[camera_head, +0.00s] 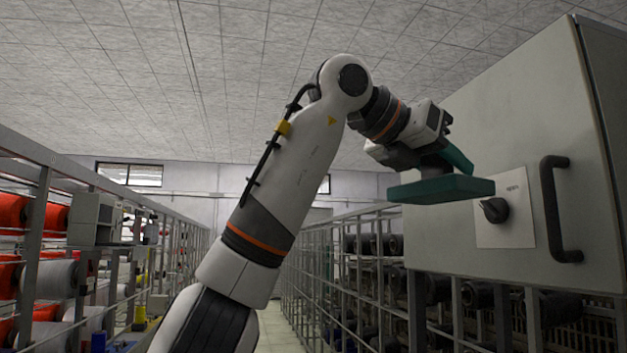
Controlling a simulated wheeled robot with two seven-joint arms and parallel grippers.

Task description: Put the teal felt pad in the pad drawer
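The teal felt pad (441,189) is a flat dark-teal slab, held up in the air in front of the grey cabinet's left part. A raised teal part stands on its top side. My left arm rises from the bottom, left of centre, and bends over to the right. My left gripper (432,165) is above the pad and appears shut on its raised part; the fingertips are mostly hidden. My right gripper is not in view. I see nothing I can identify as the pad drawer.
A large grey cabinet (490,120) fills the right side, with a black bar handle (550,208) and a dark rotary knob (495,210) on its front. Metal racks with dark bobbins (365,245) stand below and behind it. Racks with red and white spools (50,275) line the left.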

